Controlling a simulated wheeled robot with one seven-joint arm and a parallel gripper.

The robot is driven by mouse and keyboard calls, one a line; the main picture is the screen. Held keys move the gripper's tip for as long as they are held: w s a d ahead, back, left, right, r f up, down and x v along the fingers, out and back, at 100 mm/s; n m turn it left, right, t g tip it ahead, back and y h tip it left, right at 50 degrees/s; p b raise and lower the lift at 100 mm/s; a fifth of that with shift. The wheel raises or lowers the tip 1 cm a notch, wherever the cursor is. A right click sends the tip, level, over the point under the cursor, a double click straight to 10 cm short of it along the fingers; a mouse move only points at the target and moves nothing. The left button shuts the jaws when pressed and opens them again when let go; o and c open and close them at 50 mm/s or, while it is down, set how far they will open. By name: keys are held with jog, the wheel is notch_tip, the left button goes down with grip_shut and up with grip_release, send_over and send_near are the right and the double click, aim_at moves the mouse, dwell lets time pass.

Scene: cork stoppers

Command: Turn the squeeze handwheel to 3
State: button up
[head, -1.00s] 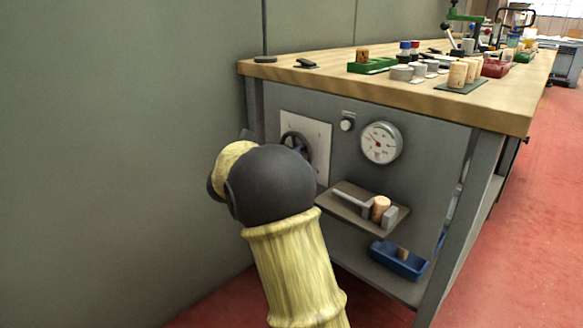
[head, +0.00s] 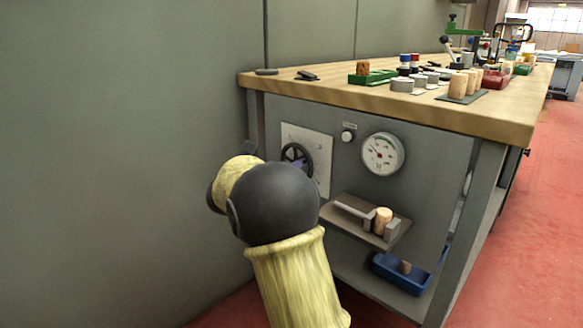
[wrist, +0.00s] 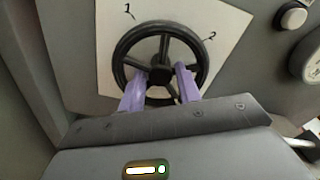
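The squeeze handwheel (head: 297,157) is a black spoked wheel on a pale plate (head: 322,150) on the bench's grey end panel. In the wrist view the wheel (wrist: 118,60) faces me, with the marks 1 at upper left and 2 at right on its plate (wrist: 230,20). A 3 is not readable. My gripper (wrist: 160,86) is open, its two purple fingers apart at the wheel's lower half, one on each side below the hub. Whether they touch the rim or spokes I cannot tell. In the head view my arm hides most of the gripper.
Right of the wheel are a round button (head: 347,136) and a dial gauge (head: 383,154). Below, a shelf (head: 345,222) carries a cork (head: 383,220) in a clamp-like fixture. A blue bin (head: 400,278) sits lower. The wooden benchtop (head: 450,118) juts out above; a wall is left.

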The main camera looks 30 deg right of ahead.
jog(key=p+v, duration=0.6)
jog(key=v, duration=1.1)
jog(key=shift+a+p, duration=0.2)
jog(key=shift+p, duration=0.15)
jog(key=shift+s, duration=0.1)
